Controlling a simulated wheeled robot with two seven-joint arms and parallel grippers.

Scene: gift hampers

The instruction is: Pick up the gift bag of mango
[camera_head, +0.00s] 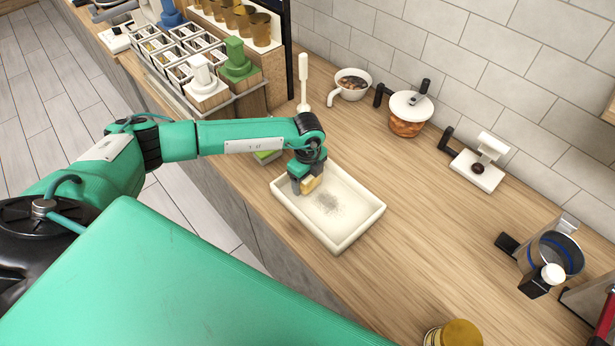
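I cannot make out a gift bag of mango in this view. My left gripper (307,184) points down over the far-left part of a white rectangular tray (358,231) on the wooden counter. A small tan-yellow piece (312,185) shows at its fingertips. I cannot tell whether that piece is held or is part of the gripper, or whether the fingers are open or shut. The tray floor has a grey speckled patch. My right gripper is not in view.
A green item (266,157) lies partly hidden behind my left arm. Boxes with green and white tops stand upper left.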

